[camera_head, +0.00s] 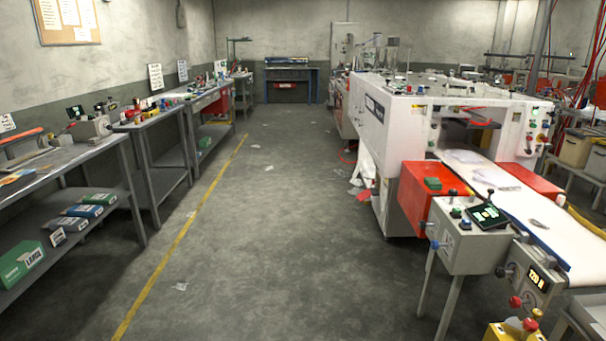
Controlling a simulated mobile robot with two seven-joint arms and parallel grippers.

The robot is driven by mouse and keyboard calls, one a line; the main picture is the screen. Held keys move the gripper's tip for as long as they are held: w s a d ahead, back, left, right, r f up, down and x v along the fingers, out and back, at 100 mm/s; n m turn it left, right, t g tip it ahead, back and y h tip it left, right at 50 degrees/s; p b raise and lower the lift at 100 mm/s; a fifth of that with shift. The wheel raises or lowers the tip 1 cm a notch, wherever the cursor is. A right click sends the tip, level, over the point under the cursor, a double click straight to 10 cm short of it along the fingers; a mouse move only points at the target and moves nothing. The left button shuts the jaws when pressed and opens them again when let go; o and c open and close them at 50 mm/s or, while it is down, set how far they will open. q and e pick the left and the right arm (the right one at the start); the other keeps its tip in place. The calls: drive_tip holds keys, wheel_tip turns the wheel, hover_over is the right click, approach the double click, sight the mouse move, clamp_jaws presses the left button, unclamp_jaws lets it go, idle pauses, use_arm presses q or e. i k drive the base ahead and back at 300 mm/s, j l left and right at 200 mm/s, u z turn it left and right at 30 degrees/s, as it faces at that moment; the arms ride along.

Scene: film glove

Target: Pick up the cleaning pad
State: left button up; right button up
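I cannot make out a cleaning pad for certain. A small green block-like item (433,183) lies on top of the red housing (418,198) at the front of the white machine; it is too small to tell what it is. Neither of my grippers is in view.
The white machine (400,110) with its white conveyor belt (510,200) and control box (468,238) fills the right. Grey workbenches (85,150) with a lower shelf of boxes, one a green box (22,263), line the left. The concrete floor between is open, with a yellow line (185,230) and scraps.

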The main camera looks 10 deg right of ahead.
sight(433, 183)
drive_tip(key=i+z, duration=0.3)
drive_tip(key=i, duration=0.5)
drive_tip(key=i+z, duration=0.3)
drive_tip(key=i, duration=0.45)
drive_tip(key=i+z, duration=0.4)
drive_tip(key=i+j+z, duration=0.2)
drive_tip(key=z, duration=0.2)
drive_tip(key=i+j+z, duration=0.4)
drive_tip(key=i+l, duration=0.05)
drive_tip(key=l, duration=0.05)
